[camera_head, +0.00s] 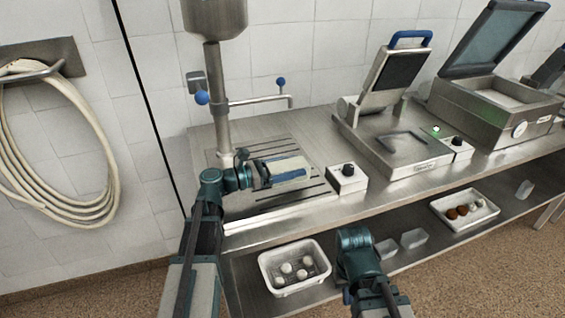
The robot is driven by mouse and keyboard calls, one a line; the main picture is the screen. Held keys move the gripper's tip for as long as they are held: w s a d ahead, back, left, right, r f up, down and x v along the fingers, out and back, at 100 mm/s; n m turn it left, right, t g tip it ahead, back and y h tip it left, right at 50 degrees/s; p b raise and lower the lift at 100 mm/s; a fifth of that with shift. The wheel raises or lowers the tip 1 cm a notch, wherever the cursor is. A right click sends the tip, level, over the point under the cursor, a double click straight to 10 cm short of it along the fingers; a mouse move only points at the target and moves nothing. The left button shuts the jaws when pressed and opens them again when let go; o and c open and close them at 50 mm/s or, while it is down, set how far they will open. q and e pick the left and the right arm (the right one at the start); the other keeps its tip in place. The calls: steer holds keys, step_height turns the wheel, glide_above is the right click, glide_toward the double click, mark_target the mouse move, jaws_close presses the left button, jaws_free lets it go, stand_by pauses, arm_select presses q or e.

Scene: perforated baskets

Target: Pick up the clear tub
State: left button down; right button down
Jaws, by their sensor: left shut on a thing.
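My left gripper (270,171) reaches over the slotted drain plate on the steel counter. It is shut on a clear tub (291,167), a pale, see-through box lying on its side with blue showing through it. The tub's near end is hidden by the gripper. I cannot tell whether the tub touches the drain plate. My right arm (358,250) is bent low in front of the lower shelf, and its fingers do not show.
On the lower shelf are a white basket with pale round items (293,266), several clear tubs (413,239) and a tray with brown and white items (464,210). A black-knobbed box (347,178) stands right of the drain plate, near a steel press (393,140).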

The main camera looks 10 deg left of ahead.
mark_target(280, 164)
arm_select(q)
steer(key=s+d+r+p, duration=0.1)
steer(key=s+d, duration=0.5)
steer(key=d, duration=0.5)
step_height(280, 164, up, 11)
steer(key=p, duration=1.1)
step_height(280, 164, down, 11)
steer(key=b, duration=1.1)
steer(key=shift+w, duration=0.25)
steer(key=shift+a+r, duration=0.1)
steer(key=w+a, duration=0.2)
steer(key=a, duration=0.2)
steer(key=w+a+f+b, duration=0.1)
steer(key=w+a, duration=0.1)
steer(key=a, duration=0.2)
steer(key=w+a, duration=0.2)
steer(key=a, duration=0.2)
steer(key=shift+w+a+f, duration=0.2)
steer(key=shift+w+a, duration=0.1)
steer(key=shift+a, duration=0.1)
steer(key=shift+w+a+f+b, duration=0.35)
steer(key=shift+a+f+b, duration=0.15)
steer(key=shift+a+b, duration=0.25)
steer(key=shift+f+b, duration=1.05)
steer(key=shift+f, duration=0.1)
